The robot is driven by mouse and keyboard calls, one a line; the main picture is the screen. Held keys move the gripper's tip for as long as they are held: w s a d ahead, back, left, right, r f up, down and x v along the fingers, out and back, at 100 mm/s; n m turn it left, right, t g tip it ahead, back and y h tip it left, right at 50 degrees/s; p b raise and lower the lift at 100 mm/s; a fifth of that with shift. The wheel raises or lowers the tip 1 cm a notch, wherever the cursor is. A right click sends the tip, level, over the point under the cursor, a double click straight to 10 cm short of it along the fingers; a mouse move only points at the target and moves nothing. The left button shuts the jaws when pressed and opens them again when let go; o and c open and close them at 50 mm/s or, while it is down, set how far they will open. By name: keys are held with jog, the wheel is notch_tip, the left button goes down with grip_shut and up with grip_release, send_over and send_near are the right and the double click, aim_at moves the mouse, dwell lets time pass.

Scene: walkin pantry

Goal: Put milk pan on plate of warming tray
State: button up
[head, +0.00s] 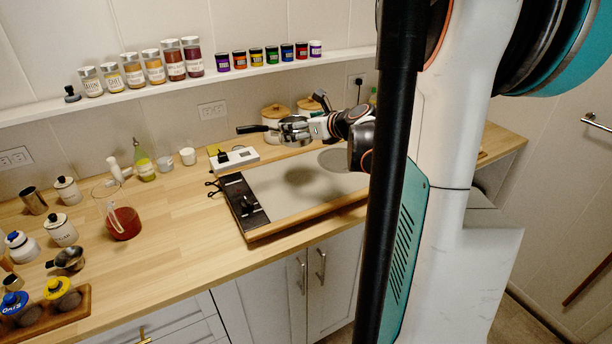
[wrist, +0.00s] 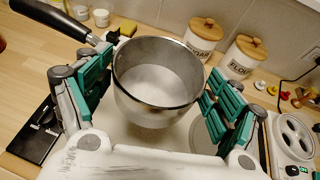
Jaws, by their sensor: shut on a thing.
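The milk pan (head: 294,131), a small steel pan with a dark handle, is held above the warming tray. In the wrist view the milk pan (wrist: 155,98) is upright or nearly so, its empty inside showing and its handle toward the upper left. My gripper (head: 312,128) is shut on the pan's body, with teal fingers on both sides in the wrist view. The warming tray (head: 247,206) has a black control strip at its left and a wooden front edge. Its pale plate (head: 285,206) is bare, with a shadow and a round grey area on it. The pan is apart from the plate.
A white device (head: 234,158) and canisters (head: 274,116) stand behind the tray. A jug of red liquid (head: 122,222), jars and a small steel pot (head: 68,259) stand at the left. A spice shelf (head: 150,91) runs along the wall. Counter between jug and tray is clear.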

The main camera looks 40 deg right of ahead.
notch_tip(320, 180, down, 15)
jog(key=b, duration=0.5)
jog(key=shift+f, duration=0.1)
jog(key=shift+f, duration=0.15)
jog(key=o, duration=1.2)
jog(key=shift+s+r, duration=0.3)
jog(key=shift+r, duration=0.05)
jog(key=p+v, duration=0.3)
jog(key=v, duration=0.8)
jog(key=shift+s, duration=0.15)
